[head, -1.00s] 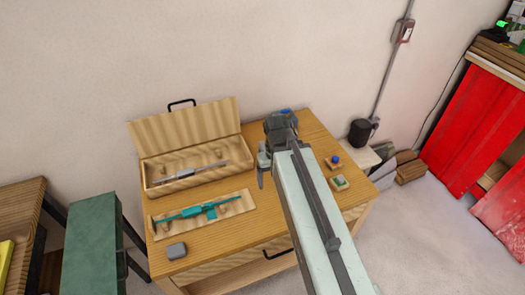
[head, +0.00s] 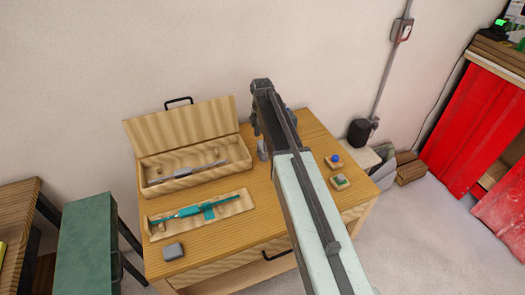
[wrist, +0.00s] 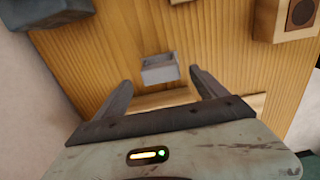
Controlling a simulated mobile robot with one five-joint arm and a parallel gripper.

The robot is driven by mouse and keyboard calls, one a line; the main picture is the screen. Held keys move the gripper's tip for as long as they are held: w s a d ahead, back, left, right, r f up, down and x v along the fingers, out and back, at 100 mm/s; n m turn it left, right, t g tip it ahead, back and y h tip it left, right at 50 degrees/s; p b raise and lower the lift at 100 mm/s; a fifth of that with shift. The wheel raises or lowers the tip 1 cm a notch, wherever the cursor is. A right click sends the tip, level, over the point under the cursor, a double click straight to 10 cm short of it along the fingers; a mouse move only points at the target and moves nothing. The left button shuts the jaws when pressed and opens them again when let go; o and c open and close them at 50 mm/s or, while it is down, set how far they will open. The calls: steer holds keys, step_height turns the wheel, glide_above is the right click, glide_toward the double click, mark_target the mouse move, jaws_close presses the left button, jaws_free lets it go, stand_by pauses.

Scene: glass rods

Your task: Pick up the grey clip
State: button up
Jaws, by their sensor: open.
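The grey clip (wrist: 160,70) shows in the wrist view as a small box-like grey piece on the wooden table. It lies ahead of my gripper (wrist: 161,79), roughly centred between the two fingertips. The fingers are apart and nothing is held. In the head view my gripper (head: 258,130) is over the back of the table, right of the open wooden case, partly hidden by my arm. A light grey piece shows just below it there; I cannot tell whether it is the clip.
The open wooden case (head: 150,186) stands left of my gripper. A tray (head: 243,206) with a teal tool and a grey block (head: 173,251) lie nearer the front. Small wooden blocks, one with a blue ball (head: 336,158), are at right. The wall is close behind.

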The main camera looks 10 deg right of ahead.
mark_target(262, 150)
step_height(262, 150, down, 7)
steer(key=b, duration=0.6)
steer(key=shift+d, duration=0.1)
steer(key=shift+r, duration=0.2)
steer(key=c, duration=1.4)
